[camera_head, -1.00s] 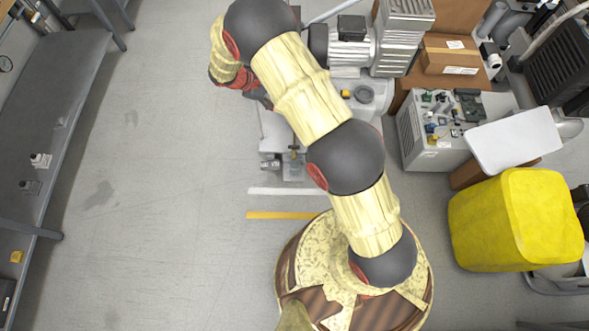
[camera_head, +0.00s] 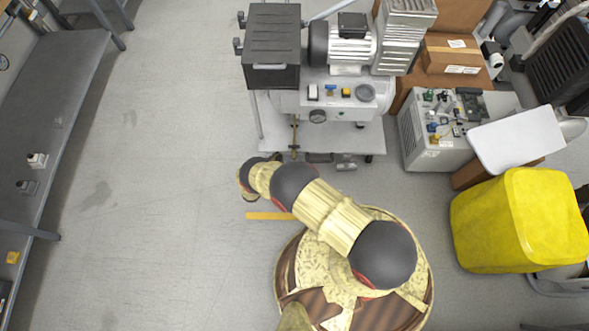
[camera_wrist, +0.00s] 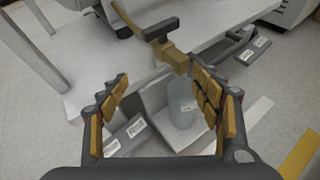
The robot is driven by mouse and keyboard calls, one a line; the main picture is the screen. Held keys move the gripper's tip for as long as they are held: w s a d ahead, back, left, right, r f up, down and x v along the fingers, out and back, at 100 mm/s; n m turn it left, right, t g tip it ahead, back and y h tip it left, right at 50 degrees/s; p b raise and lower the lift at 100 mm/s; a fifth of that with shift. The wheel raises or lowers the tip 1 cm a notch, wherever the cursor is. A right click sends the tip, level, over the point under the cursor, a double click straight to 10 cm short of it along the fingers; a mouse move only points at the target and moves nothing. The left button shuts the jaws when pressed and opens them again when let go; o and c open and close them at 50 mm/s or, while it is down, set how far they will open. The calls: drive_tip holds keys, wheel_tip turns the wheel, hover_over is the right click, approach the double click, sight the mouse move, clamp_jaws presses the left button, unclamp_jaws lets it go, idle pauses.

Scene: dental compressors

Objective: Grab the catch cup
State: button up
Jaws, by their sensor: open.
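A translucent, pale cup (camera_wrist: 183,104), which appears to be the catch cup, stands upright in a light bracket in the wrist view. Above it is a brass valve (camera_wrist: 172,52) with a dark handle, below the compressor's white platform. My gripper (camera_wrist: 160,88) is open and empty. Its fingers spread to the left and right, with the cup between them in the picture, closer to the right finger. I cannot tell the depth gap. In the head view my arm hides the cup and most of my gripper.
The compressor (camera_head: 345,50) stands on a white base plate (camera_head: 345,137) just beyond the arm. A yellow container (camera_head: 515,220) is at the right and a grey shelf (camera_head: 60,110) at the left.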

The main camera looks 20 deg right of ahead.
drive_tip(key=s+f+n+t+y, duration=0.1)
drive_tip(key=s+f+n+t, duration=0.1)
drive_tip(key=s+f, duration=0.4)
drive_tip(key=shift+n, duration=0.3)
drive_tip(key=b+x, duration=0.1)
drive_tip(key=x, duration=0.1)
drive_tip(key=b+x, duration=0.1)
drive_tip(key=x, duration=0.2)
drive_tip(key=f+b+x, duration=0.1)
drive_tip(key=x, duration=0.2)
drive_tip(key=shift+s+d, duration=0.1)
drive_tip(key=shift+s, duration=0.05)
drive_tip(key=shift+w+d+f, duration=0.15)
drive_tip(key=shift+w+d, duration=0.2)
drive_tip(key=shift+w, duration=0.1)
drive_tip(key=shift+c, duration=0.8)
drive_tip(key=c, duration=1.1)
